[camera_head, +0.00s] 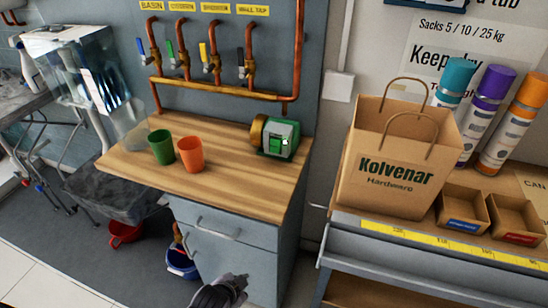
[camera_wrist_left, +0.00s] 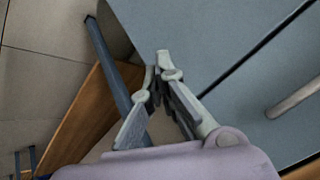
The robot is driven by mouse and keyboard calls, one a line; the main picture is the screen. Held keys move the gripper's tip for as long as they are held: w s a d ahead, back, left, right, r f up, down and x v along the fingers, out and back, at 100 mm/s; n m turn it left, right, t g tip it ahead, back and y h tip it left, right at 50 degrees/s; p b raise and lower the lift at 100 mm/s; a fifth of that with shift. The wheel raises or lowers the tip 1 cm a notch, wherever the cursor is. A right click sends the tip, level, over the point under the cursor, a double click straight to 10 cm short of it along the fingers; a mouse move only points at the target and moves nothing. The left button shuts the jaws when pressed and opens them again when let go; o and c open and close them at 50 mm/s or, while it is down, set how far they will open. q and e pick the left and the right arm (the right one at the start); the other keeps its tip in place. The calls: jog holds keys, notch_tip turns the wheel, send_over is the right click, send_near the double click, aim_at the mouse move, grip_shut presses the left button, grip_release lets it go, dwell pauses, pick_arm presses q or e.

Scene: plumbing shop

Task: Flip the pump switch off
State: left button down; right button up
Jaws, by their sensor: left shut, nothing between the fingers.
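The pump (camera_head: 279,137) has a green body with a grey top and a brass-coloured round end on its left. It stands at the back right of the wooden counter (camera_head: 240,178). A small pale mark shows on its front face; its switch is too small for me to read its position. My left gripper (camera_head: 238,279) is low in front of the cabinet, below counter height and well apart from the pump. In the left wrist view it (camera_wrist_left: 158,76) is shut and empty, with the grey cabinet front beyond it. The pump is not in that view. My right gripper is not seen.
A green cup (camera_head: 161,147) and an orange cup (camera_head: 190,154) stand on the counter left of the pump. Copper pipes with several coloured valves (camera_head: 212,62) hang behind. A paper bag (camera_head: 392,165) stands on the right-hand shelf. The counter's front right is clear.

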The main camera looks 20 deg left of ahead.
aim_at(277, 149)
pick_arm(q)
jog(key=w+r+m+t, duration=0.3)
jog(key=w+r, duration=0.1)
jog(key=r, duration=0.5)
jog(key=w+r+m+t, duration=0.3)
jog(key=w+r+m, duration=0.1)
jog(key=r, duration=0.5)
jog(key=w+r+m+t, duration=0.2)
jog(key=w+r, duration=0.4)
jog(key=r, duration=0.3)
jog(key=shift+w+d+m+t+h+b, duration=0.15)
jog(key=shift+d+m+t+h+b, duration=0.2)
jog(key=shift+m, duration=0.35)
jog(key=shift+w+r, duration=0.15)
jog(key=shift+r, duration=0.05)
jog(key=w, duration=0.4)
jog(key=w+f, duration=0.1)
jog(key=w, duration=0.3)
jog(key=w+f, duration=0.1)
jog(key=w, duration=0.3)
jog(key=shift+w+d, duration=0.15)
jog(key=shift+w+f, duration=0.15)
jog(key=shift+w, duration=0.6)
